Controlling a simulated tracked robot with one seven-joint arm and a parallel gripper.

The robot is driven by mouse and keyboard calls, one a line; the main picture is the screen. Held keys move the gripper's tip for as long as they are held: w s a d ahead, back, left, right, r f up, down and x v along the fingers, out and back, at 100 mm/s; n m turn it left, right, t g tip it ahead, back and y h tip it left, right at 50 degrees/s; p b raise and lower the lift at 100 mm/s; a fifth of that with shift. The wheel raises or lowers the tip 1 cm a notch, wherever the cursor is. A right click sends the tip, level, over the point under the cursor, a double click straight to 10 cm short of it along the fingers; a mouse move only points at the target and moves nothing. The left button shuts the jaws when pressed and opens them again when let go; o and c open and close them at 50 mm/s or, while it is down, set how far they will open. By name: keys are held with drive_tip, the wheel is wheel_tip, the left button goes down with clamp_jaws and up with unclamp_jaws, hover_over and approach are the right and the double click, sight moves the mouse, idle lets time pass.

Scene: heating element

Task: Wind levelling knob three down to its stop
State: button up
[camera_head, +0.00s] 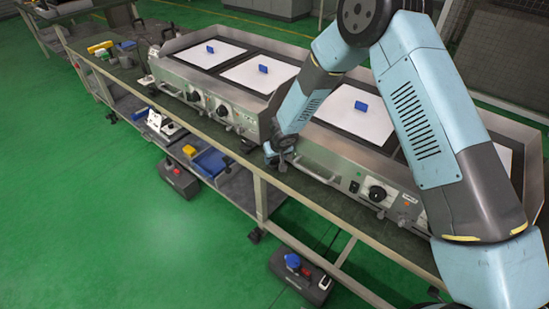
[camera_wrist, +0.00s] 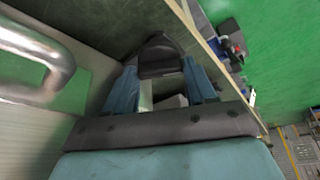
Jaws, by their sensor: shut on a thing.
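My gripper (camera_head: 277,157) is low at the front of the heating unit (camera_head: 322,150), just above the bench top (camera_head: 335,205), near the gap between two units. In the wrist view, the two blue-grey fingers of my gripper (camera_wrist: 160,80) stand on either side of a dark, blocky part (camera_wrist: 160,57). I take this part to be the levelling knob, and the gripper is shut on it. No number shows on it. In the head view the knob is hidden by my gripper. Its height and any stop cannot be made out.
A metal handle (camera_wrist: 35,50) is close to my gripper on the left in the wrist view. A second unit (camera_head: 205,85) stands at the left. A control knob (camera_head: 377,193) is on the right unit's front. Blue bins (camera_head: 210,162) are on the lower shelf.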

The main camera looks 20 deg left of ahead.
drive_tip(key=shift+n, duration=0.6)
drive_tip(key=shift+w+g, duration=0.1)
drive_tip(key=shift+g, duration=0.2)
drive_tip(key=shift+d, duration=0.1)
drive_tip(key=o, duration=1)
drive_tip(key=shift+y, duration=0.3)
drive_tip(key=shift+o, duration=0.2)
